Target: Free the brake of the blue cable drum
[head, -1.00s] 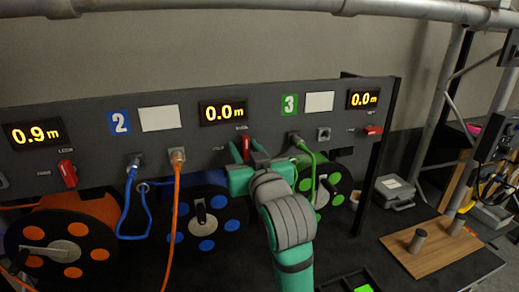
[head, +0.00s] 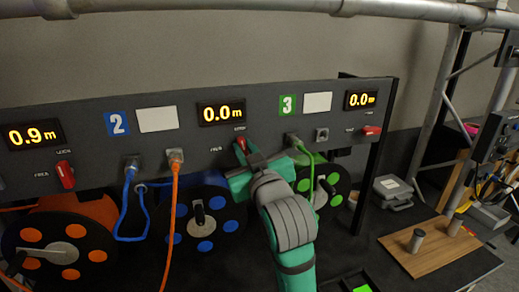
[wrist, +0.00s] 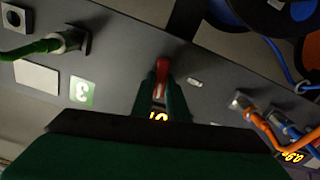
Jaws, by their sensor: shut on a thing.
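The blue cable drum (head: 214,205) stands below the dark panel, with a blue 2 sign and a display reading 0.0 m above it. Its red brake lever (head: 240,145) sticks out of the panel below that display, its top leaning slightly left. My gripper (head: 249,160) is shut on the lever, and its body hides the lever's lower part in the head view. In the wrist view the red lever (wrist: 161,66) lies between the two green fingers (wrist: 163,95). Small print marks the panel above and left of the lever, too small to read surely.
An orange drum (head: 75,225) with its red lever (head: 65,174) is at left, and a green drum (head: 325,188) is right of my arm. Blue, orange and green cables (head: 307,165) hang from the panel. A pipe (head: 200,8) crosses overhead.

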